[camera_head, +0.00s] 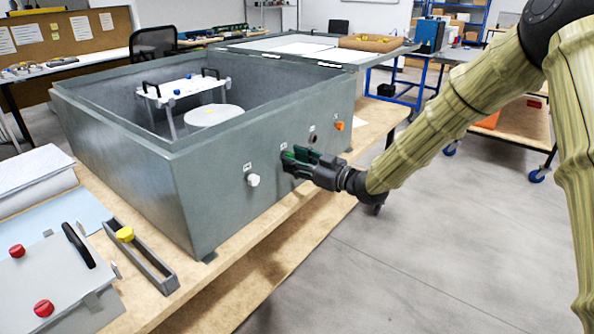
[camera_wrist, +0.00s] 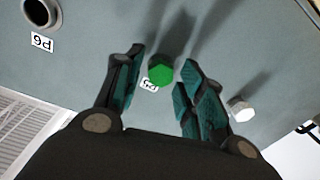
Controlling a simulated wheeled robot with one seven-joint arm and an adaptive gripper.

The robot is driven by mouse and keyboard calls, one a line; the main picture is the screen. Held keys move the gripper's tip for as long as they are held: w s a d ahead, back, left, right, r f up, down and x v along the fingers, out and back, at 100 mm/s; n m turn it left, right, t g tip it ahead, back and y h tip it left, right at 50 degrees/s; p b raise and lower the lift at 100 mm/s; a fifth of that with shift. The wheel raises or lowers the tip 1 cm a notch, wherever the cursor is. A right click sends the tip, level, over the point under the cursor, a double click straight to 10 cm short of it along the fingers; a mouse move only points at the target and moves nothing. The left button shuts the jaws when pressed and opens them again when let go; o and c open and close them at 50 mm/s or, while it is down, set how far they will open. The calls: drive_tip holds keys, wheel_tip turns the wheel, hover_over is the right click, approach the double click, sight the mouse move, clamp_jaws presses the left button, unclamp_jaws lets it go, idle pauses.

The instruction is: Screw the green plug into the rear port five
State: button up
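The green plug (camera_wrist: 161,72) shows in the wrist view as a hexagonal head against the grey case wall, at a label reading P5 and partly covering it. How deep it sits in the port is hidden behind its head. My gripper (camera_wrist: 161,62) is open, with one finger on each side of the plug and visible gaps between. In the head view my gripper (camera_head: 292,160) is at the case's outer wall, between a white plug and an open port. There its dark green fingers make the plug hard to tell apart.
The grey case (camera_head: 130,170) stands on a wooden bench. An empty port marked P6 (camera_wrist: 38,12) is beside the plug. A white plug (camera_head: 253,180) and an orange plug (camera_head: 339,126) sit on the same wall. A tray with a yellow knob (camera_head: 125,234) lies at the left.

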drive_tip(key=shift+n+b, duration=1.3)
drive_tip(key=shift+n, duration=0.6)
clamp_jaws()
drive_tip(key=shift+m+b, duration=0.3)
drive_tip(key=shift+b, duration=0.1)
